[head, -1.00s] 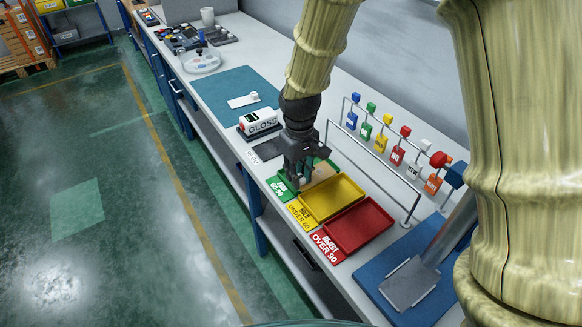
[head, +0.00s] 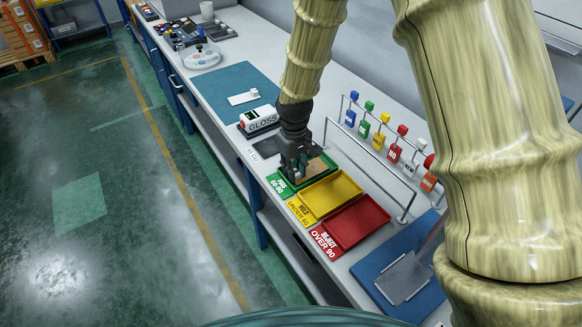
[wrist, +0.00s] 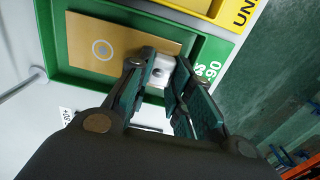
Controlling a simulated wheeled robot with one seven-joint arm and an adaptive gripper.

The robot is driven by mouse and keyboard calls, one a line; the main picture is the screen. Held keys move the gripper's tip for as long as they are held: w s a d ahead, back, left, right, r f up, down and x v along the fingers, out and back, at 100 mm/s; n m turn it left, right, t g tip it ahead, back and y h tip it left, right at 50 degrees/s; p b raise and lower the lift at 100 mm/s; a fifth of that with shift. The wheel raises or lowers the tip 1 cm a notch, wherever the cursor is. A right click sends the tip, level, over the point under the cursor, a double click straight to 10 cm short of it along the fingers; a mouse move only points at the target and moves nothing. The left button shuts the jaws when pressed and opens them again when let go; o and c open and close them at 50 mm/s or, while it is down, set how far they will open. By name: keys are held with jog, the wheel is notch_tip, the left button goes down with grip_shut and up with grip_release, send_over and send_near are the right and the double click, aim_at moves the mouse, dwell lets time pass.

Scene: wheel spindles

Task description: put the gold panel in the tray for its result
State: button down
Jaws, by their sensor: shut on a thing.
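The gold panel (wrist: 118,44) lies flat within the outline of the green tray (wrist: 58,62) in the wrist view. A small ring mark shows on its face. My gripper (wrist: 164,72) is shut on the white block at the panel's end, near the tray's label side. In the head view my gripper (head: 295,172) points down over the green tray (head: 330,165), and part of the panel (head: 317,167) shows beside the fingers. I cannot tell whether the panel touches the tray floor. The green tray's label reads 60-90, partly hidden.
The yellow tray (head: 330,196), labelled under 60, and the red tray (head: 357,222), labelled over 90, adjoin the green one. A gloss meter (head: 258,120) stands behind my gripper. A metal rail (head: 365,160) and a rack of coloured tags (head: 392,152) stand to the right.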

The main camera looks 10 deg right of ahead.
jog(key=shift+f, duration=0.1)
jog(key=c, duration=1.6)
grip_release()
jog(key=shift+o, duration=0.2)
notch_tip(320, 180, up, 12)
jog(key=b, duration=0.3)
